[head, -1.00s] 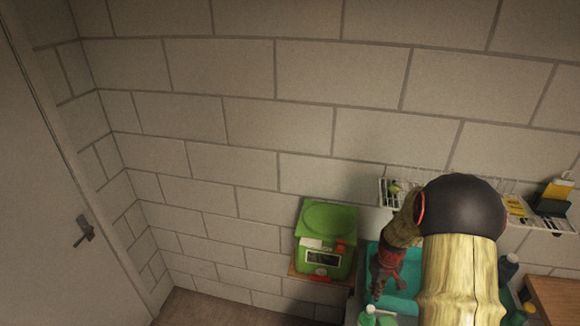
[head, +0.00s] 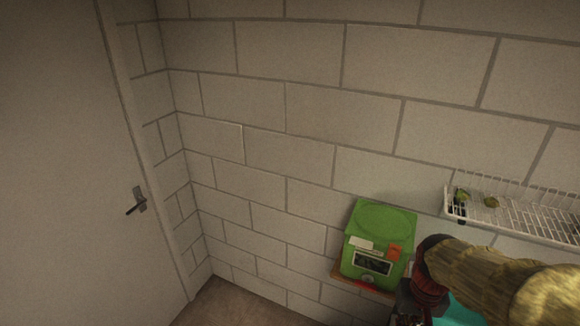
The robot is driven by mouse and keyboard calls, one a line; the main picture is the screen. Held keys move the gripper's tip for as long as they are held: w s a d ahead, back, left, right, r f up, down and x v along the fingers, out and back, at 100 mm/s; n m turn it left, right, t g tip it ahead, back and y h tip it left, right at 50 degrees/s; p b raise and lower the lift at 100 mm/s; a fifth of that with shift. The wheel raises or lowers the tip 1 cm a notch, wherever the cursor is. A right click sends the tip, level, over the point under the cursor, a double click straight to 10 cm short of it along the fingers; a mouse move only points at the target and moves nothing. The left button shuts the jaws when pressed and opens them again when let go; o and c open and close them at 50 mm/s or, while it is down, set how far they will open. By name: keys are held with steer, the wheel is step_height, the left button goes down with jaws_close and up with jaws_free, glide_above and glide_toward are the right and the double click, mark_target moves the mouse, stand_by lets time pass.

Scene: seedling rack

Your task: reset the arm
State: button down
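My arm reaches in from the lower right corner, covered in a yellowish sleeve. Its dark, reddish wrist end points down beside the green scale-like device (head: 379,225). My gripper (head: 404,308) shows only as a dark shape at the bottom edge, just below and right of that device. Its fingertips are too dark and cut off to tell whether they are open or shut. I see nothing held in it.
The green device stands on a small reddish-brown shelf (head: 352,283) by the block wall. A white wire rack (head: 520,222) with small green items hangs at right. A teal surface (head: 458,314) shows under my arm. A door (head: 60,170) stands left; floor is clear there.

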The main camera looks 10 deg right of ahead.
steer(key=s+a+n+t+b, duration=0.3)
steer(key=s+a+t+b, duration=0.1)
steer(key=a+b, duration=0.7)
steer(key=shift+s+a+n+t+b, duration=0.15)
steer(key=shift+s+n+t+b, duration=0.15)
steer(key=shift+t+b, duration=0.5)
steer(key=shift+f, duration=0.1)
stand_by(0.5)
